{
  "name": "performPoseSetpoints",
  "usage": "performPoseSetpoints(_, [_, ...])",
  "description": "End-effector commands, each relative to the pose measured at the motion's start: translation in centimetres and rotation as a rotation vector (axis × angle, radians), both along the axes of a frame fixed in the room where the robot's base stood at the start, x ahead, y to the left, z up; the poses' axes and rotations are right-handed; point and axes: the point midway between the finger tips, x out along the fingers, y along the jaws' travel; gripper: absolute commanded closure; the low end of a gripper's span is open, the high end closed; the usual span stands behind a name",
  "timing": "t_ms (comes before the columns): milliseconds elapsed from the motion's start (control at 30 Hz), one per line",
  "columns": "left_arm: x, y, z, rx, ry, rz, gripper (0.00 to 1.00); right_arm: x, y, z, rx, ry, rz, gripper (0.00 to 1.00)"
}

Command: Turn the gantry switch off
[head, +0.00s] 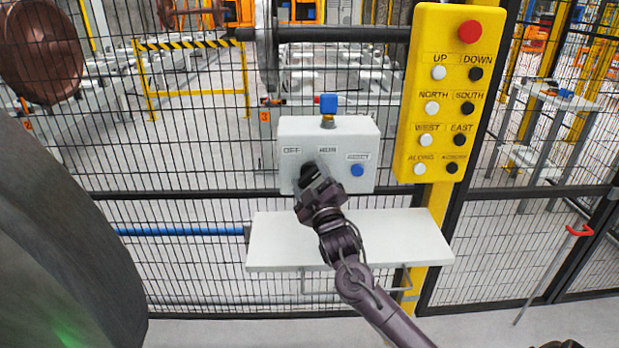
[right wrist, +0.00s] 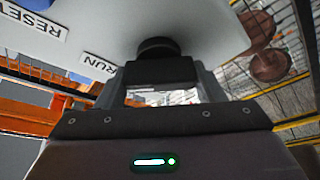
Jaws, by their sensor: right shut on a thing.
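The gantry switch is a dark rotary knob on the face of a light grey control box (head: 338,132), between the labels OFF (head: 291,150) and RUN (head: 327,149). In the head view my right gripper (head: 309,178) covers most of it. In the right wrist view the switch knob (right wrist: 157,48) shows as a round black base with a dark grip, and my right gripper (right wrist: 160,80) is shut on that grip. I cannot tell which label the knob points to. My left gripper is not in view.
The box carries a blue reset button (head: 357,170) and a blue-topped lamp (head: 328,104). A white shelf (head: 400,238) juts out below. A yellow button panel (head: 440,100) hangs at the right. Black mesh fence (head: 200,170) stands behind.

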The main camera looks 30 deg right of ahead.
Motion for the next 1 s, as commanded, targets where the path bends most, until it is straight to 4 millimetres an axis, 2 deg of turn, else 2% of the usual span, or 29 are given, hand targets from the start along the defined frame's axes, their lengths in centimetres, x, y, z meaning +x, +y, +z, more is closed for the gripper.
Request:
performPoseSetpoints(367, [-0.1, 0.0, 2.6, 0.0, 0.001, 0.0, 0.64, 0.0, 0.0, 0.3, -0.137, 0.087, 0.001, 0.61])
performPoseSetpoints(1000, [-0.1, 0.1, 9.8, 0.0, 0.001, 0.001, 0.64, 0.0, 0.1, 0.3, -0.644, 0.397, 0.002, 0.61])
